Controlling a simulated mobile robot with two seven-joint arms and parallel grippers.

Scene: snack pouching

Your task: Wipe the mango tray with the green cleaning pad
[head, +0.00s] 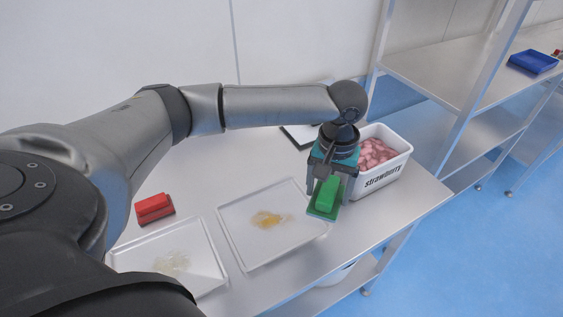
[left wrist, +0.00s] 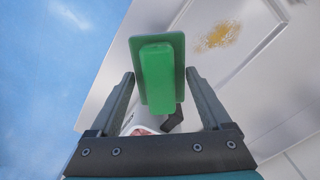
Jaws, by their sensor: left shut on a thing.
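The green cleaning pad (head: 327,196) is held in my left gripper (head: 329,188), which is shut on its raised handle block. The pad is over the right edge of a white tray (head: 240,240) with a yellow-orange stain (head: 268,219) in its middle. I cannot tell whether the pad touches the tray. The left wrist view shows the pad (left wrist: 158,75) between the fingers and the stained tray (left wrist: 262,55) at upper right. A second tray (head: 215,280) with a pale smear (head: 171,263) lies to the left. My right gripper is not in view.
A white bin labelled strawberry (head: 383,180), filled with pink pieces, stands just right of my left gripper. A red block-shaped pad (head: 153,208) lies at the table's left. A metal shelf (head: 450,75) with a blue tray (head: 533,62) stands at right.

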